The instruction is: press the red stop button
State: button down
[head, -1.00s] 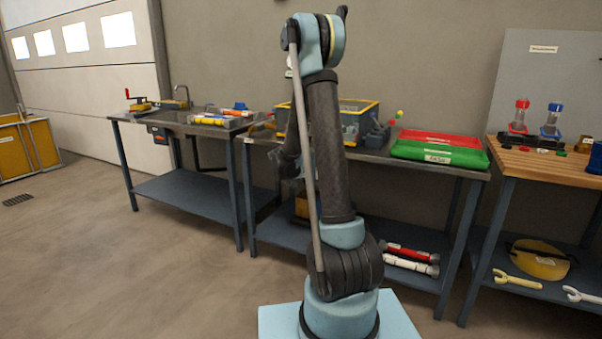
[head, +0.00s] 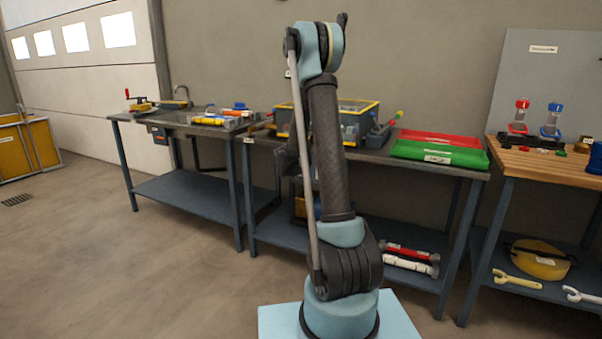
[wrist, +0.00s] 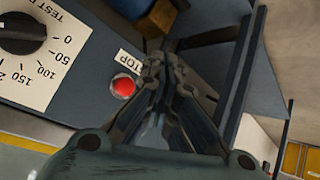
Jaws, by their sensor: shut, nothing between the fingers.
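The red stop button (wrist: 123,87) shows in the wrist view, round and set in a dark panel, beside a white label reading "TOP", its first letter hidden. My gripper (wrist: 160,62) is shut and empty. In the wrist view its fingertips are just right of and above the button, next to the label; I cannot tell how far they are from the panel. In the head view my arm hides the gripper and the button.
In the wrist view a black dial (wrist: 22,33) on a white scale plate sits left of the button. In the head view the middle bench holds a yellow-rimmed bin (head: 362,106) and a green tray (head: 438,154). Open floor (head: 130,260) lies at the left.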

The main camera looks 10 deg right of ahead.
jog(key=shift+w+d, duration=0.65)
jog(key=shift+w, duration=0.2)
jog(key=shift+w+d, duration=0.6)
jog(key=shift+w, duration=0.25)
jog(key=shift+w+d, duration=0.1)
jog(key=shift+w, duration=0.05)
jog(key=shift+w+d+r, duration=0.1)
jog(key=shift+w+d, duration=0.05)
jog(key=shift+w, duration=0.1)
jog(key=shift+w+d, duration=0.3)
jog(key=shift+w, duration=0.1)
dwell(1.2)
jog(key=shift+s+a, duration=0.1)
dwell(0.4)
jog(key=shift+s+a, duration=0.45)
jog(key=shift+s, duration=0.2)
jog(key=s+a, duration=0.1)
jog(key=s, duration=0.1)
jog(key=s+a, duration=0.2)
dwell(0.5)
